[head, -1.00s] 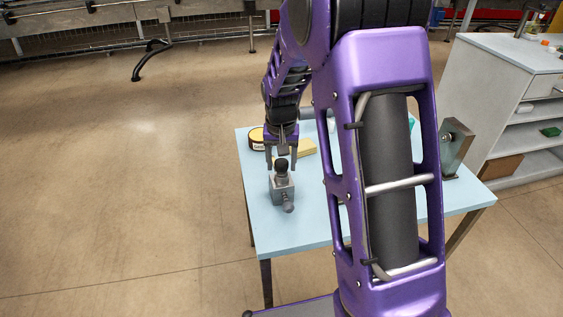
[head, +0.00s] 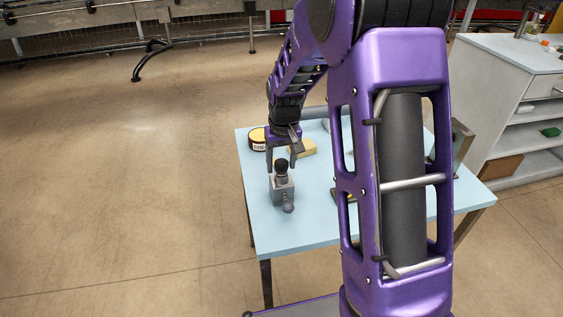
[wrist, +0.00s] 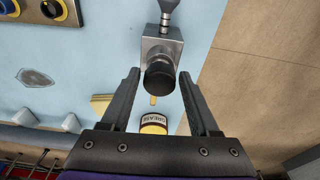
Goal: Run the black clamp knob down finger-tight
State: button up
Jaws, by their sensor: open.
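The black clamp knob (head: 281,165) sits on top of a small grey metal clamp block (head: 283,190) on the light blue table (head: 310,222). In the wrist view the round black knob (wrist: 160,79) shows end-on, with the grey block (wrist: 172,47) behind it. My gripper (head: 283,166) is above the block, pointing down. In the wrist view its two dark fingers (wrist: 159,76) are open, one on each side of the knob, with visible gaps. How far down the fingertips reach beside the knob is hard to tell.
A grey metal bracket (head: 462,147) stands at the table's right, partly hidden by my arm. The table's left edge is close to the clamp. The front left of the table is clear.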

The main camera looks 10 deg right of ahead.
jog(key=shift+n, duration=0.7)
jog(key=shift+n+y, duration=0.3)
jog(key=shift+n, duration=0.5)
jog(key=c, duration=0.8)
jog(key=shift+o, duration=0.2)
jog(key=shift+m, duration=0.8)
jog(key=shift+m, duration=0.9)
jog(key=shift+m+h, duration=0.4)
jog(key=shift+m, duration=0.5)
